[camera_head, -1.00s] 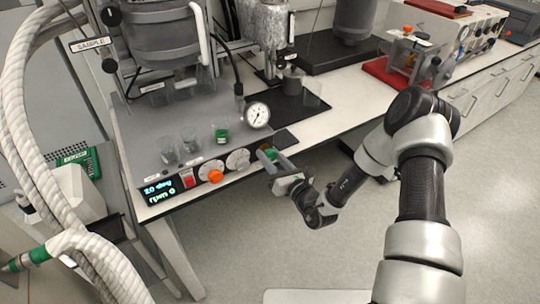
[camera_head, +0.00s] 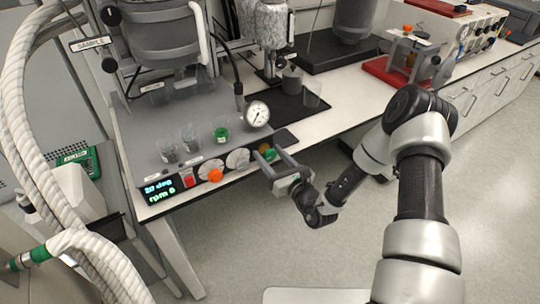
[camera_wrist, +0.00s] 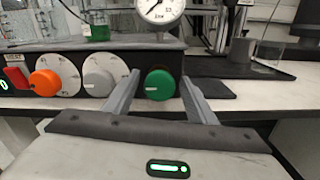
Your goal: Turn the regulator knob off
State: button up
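The control panel on the bench front carries several knobs. In the wrist view, a green knob (camera_wrist: 159,84) sits between the two fingers of my gripper (camera_wrist: 158,90), with a gap on each side. Left of it are a grey knob (camera_wrist: 98,82) and an orange knob (camera_wrist: 45,83) on white dials. I cannot tell from the pictures which one is the regulator knob. In the head view, my gripper (camera_head: 277,158) is at the panel's right end, its fingers open around the green knob (camera_head: 267,152), which is partly hidden.
A red switch (camera_head: 189,180) and a lit display (camera_head: 160,190) are at the panel's left. A pressure gauge (camera_head: 257,114) stands above the knobs. Beakers (camera_head: 189,138) stand on the panel top. The floor (camera_head: 265,240) in front of the bench is clear.

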jog(key=shift+s, duration=0.15)
jog(key=v, duration=1.7)
jog(key=shift+d, duration=0.15)
